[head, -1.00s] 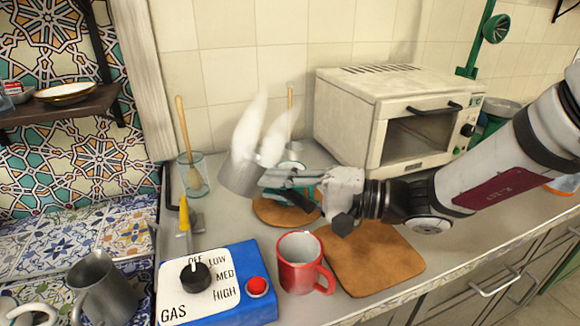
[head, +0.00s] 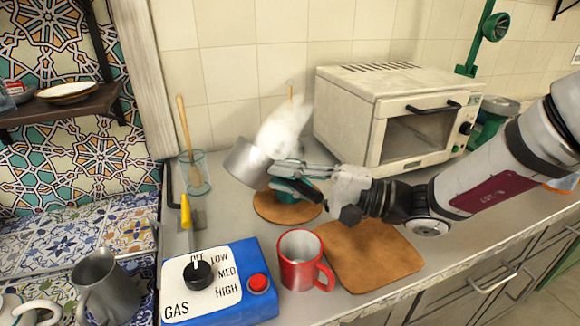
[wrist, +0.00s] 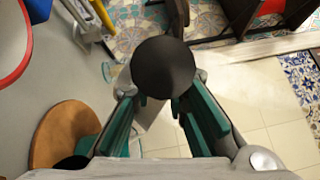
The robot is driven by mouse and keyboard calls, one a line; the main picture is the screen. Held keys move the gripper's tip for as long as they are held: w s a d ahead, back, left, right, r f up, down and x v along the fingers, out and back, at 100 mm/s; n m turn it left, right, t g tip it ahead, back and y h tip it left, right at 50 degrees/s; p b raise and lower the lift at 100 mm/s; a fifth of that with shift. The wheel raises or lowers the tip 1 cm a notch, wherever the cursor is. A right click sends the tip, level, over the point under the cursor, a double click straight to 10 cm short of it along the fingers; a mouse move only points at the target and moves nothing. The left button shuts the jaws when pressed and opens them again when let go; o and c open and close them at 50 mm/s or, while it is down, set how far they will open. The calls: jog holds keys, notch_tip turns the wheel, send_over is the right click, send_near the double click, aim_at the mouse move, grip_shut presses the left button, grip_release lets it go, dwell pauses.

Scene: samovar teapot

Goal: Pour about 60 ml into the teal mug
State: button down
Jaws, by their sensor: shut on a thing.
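My gripper (head: 280,170) is shut on the dark handle of a grey metal pot (head: 243,163). The pot is tilted, with its mouth leaning right, and white steam (head: 285,128) rises from it. A teal shape (head: 300,190) shows just under my fingers, above the round wooden board (head: 271,208). It looks like the teal mug, but my gripper covers much of it, and my finger pads are teal too. No stream of liquid can be made out. In the wrist view the black handle end (wrist: 163,68) sits between my teal-padded fingers.
A red mug (head: 300,262) stands in front, beside a square wooden board (head: 368,258). A blue gas control box (head: 218,283) is at front left. A glass with a wooden stick (head: 195,175) stands left of the pot. A toaster oven (head: 395,120) stands behind my arm.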

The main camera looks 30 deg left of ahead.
jog(key=shift+w+d, duration=0.2)
jog(key=shift+w, duration=0.15)
dwell(0.3)
jog(key=shift+w+d+r+m+y, duration=0.1)
jog(key=shift+w+r+m+y, duration=0.1)
jog(key=shift+r+m+y, duration=0.25)
jog(key=shift+w+d+r+m+y, duration=0.1)
jog(key=shift+w+m+y, duration=0.2)
jog(key=shift+m, duration=0.35)
dwell(0.9)
jog(key=s+a+f+n+t+h+b, duration=0.1)
jog(key=s+a+f+n+h+b, duration=0.2)
jog(key=s+n+h+b, duration=0.1)
jog(key=shift+s+f+n+h, duration=0.4)
jog(key=shift+s+n, duration=0.5)
jog(key=shift+n, duration=0.2)
dwell(1.4)
jog(key=shift+s+a+f+n+t+h+b, duration=0.3)
jog(key=shift+s+b, duration=0.2)
jog(key=shift+b, duration=0.3)
jog(key=shift+s+a+f+n+t+h+b, duration=0.15)
jog(key=shift+s+f+n+t+h+b, duration=0.15)
jog(key=shift+s+n+b, duration=0.35)
jog(key=shift+s+a+f+n+t+h+b, duration=0.15)
jog(key=shift+s+a+f+t+h+b, duration=0.2)
jog(key=shift+b, duration=0.6)
jog(key=shift+d+r, duration=0.1)
jog(key=shift+d, duration=0.05)
